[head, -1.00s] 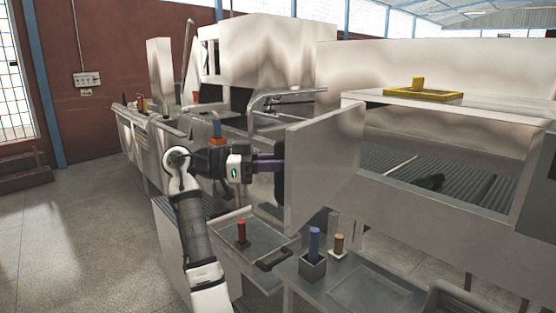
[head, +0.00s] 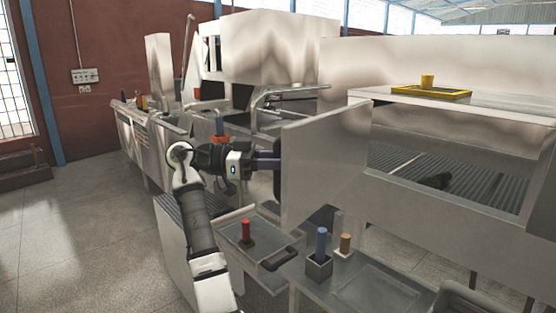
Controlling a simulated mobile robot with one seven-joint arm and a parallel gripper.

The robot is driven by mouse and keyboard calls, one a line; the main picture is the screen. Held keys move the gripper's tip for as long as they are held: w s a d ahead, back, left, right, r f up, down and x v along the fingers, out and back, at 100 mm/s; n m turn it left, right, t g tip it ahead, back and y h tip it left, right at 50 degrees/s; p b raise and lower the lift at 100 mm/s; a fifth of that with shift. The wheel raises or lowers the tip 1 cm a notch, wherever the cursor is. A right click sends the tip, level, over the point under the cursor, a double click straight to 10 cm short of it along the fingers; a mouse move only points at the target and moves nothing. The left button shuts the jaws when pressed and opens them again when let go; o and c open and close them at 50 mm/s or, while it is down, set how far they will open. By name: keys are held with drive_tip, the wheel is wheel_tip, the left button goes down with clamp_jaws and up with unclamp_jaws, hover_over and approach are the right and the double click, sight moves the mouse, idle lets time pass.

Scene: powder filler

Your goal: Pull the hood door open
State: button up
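The hood door (head: 325,160) is a flat, pale metal panel in the middle of the head view. It stands swung out from the hood (head: 450,145), leaving the hood's front opening uncovered to its right. My gripper (head: 270,160) reaches in from the left to the door's near left side. A dark handle-like part (head: 277,178) shows there, right at the fingers. The fingertips are partly hidden by the door and this dark part, so I cannot tell whether they are closed on it.
Below the door are a tray with a red-topped item (head: 246,231) and a bench with a blue bottle in a holder (head: 320,246) and an orange-brown item (head: 345,243). A yellow tray (head: 430,90) lies on the hood. Open floor (head: 80,240) is at the left.

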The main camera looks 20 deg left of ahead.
drive_tip(key=shift+o, duration=1.2)
drive_tip(key=shift+a, duration=0.1)
drive_tip(key=b+v, duration=0.2)
drive_tip(key=v, duration=1.1)
drive_tip(key=shift+a, duration=0.3)
drive_tip(key=shift+s, duration=0.1)
